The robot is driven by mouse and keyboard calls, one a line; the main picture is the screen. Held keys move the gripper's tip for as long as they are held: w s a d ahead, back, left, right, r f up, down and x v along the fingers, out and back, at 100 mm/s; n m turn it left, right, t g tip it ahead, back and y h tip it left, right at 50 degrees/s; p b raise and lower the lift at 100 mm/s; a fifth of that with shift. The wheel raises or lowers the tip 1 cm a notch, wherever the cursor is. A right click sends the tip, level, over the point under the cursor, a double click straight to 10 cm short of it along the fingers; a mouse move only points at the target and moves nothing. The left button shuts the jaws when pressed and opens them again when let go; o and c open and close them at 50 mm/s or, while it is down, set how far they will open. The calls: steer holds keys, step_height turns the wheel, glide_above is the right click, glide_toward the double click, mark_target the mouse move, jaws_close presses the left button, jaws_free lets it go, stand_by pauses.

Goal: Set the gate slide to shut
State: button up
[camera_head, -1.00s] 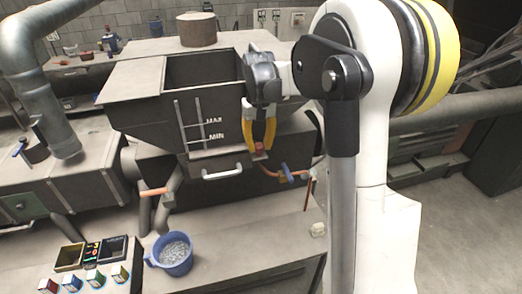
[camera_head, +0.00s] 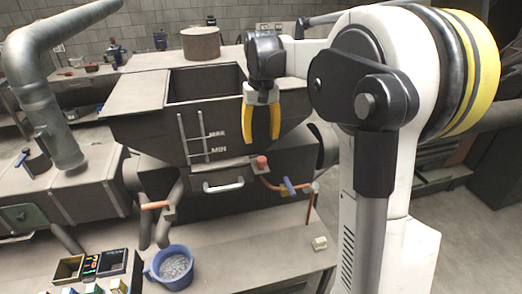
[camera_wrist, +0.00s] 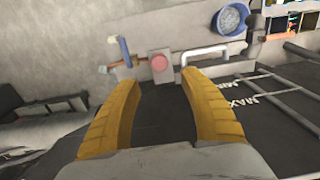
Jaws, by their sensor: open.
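The gate slide appears to be the plate at the foot of the dark hopper (camera_head: 150,130), with a pale bar handle (camera_head: 222,186) on its front. The handle also shows in the wrist view (camera_wrist: 205,50), just beyond the right fingertip. I cannot tell how far the slide is in or out. My gripper (camera_head: 262,138) has yellow fingers, points down in front of the hopper and is empty. It is above and right of the handle, apart from it. In the wrist view the fingers (camera_wrist: 160,80) are spread with nothing between them.
A red knob (camera_head: 262,162) sits below the fingers, right of the handle. An orange pipe with a blue lever (camera_head: 289,186) is farther right. A blue bucket (camera_head: 172,268) of grey pieces stands on the bench at lower left, beside small boxes (camera_head: 68,270).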

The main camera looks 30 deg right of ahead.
steer(key=shift+r, duration=1.7)
